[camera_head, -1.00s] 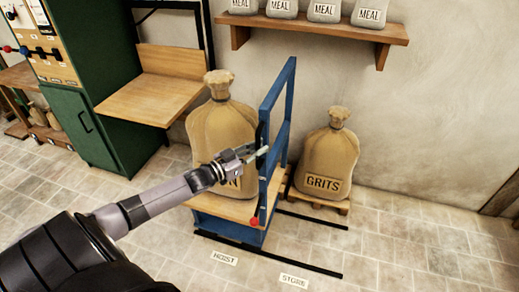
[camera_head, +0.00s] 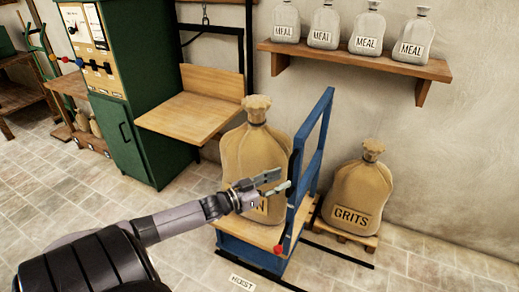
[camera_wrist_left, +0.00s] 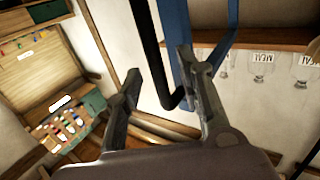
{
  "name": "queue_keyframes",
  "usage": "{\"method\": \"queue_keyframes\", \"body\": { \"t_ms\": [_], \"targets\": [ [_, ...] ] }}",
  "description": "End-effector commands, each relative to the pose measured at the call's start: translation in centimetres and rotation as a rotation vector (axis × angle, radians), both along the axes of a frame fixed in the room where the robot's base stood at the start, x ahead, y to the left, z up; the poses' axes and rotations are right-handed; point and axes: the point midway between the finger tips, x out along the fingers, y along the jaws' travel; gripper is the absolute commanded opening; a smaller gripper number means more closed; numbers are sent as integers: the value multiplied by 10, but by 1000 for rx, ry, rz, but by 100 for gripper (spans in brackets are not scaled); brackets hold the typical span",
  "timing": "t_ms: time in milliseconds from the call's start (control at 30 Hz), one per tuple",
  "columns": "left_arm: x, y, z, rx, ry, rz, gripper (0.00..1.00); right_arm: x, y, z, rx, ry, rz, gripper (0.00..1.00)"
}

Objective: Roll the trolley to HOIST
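The blue trolley (camera_head: 313,165) with a wooden deck (camera_head: 263,233) stands on the floor beside the HOIST floor label (camera_head: 242,283). A tan sack (camera_head: 255,150) stands upright on the deck; my gripper hides most of its lettering, leaving an N. A red knob (camera_head: 278,250) is at the deck's corner. My left gripper (camera_head: 281,181) is open at the trolley's upright frame. In the left wrist view, its spread fingers (camera_wrist_left: 160,85) show with the black handle bar (camera_wrist_left: 150,50) between them in the picture; contact is unclear. My right gripper is out of view.
A GRITS sack (camera_head: 358,190) stands on a pallet (camera_head: 347,233) right of the trolley. Behind are a wooden platform (camera_head: 190,118) and a green cabinet (camera_head: 130,130). A wall shelf (camera_head: 350,58) holds MEAL sacks. Dark floor rails run by the trolley. Floor at lower right is clear.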

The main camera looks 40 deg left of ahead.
Motion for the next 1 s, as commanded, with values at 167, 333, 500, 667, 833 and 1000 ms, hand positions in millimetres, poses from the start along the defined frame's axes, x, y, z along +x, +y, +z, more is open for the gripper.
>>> {"method": "queue_keyframes", "body": {
  "t_ms": [167,333,500,667,833,1000],
  "targets": [
    [-35,9,-1,1,5,-1,35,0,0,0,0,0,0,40],
    [-59,16,-1,0,3,0,35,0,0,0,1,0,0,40],
    [-73,21,0,1,2,1,35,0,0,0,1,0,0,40],
    [-77,22,0,0,0,0,35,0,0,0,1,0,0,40],
    [-77,22,0,0,-1,0,35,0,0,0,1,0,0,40],
    [-77,22,0,0,0,1,35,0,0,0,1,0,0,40]
  ]
}}
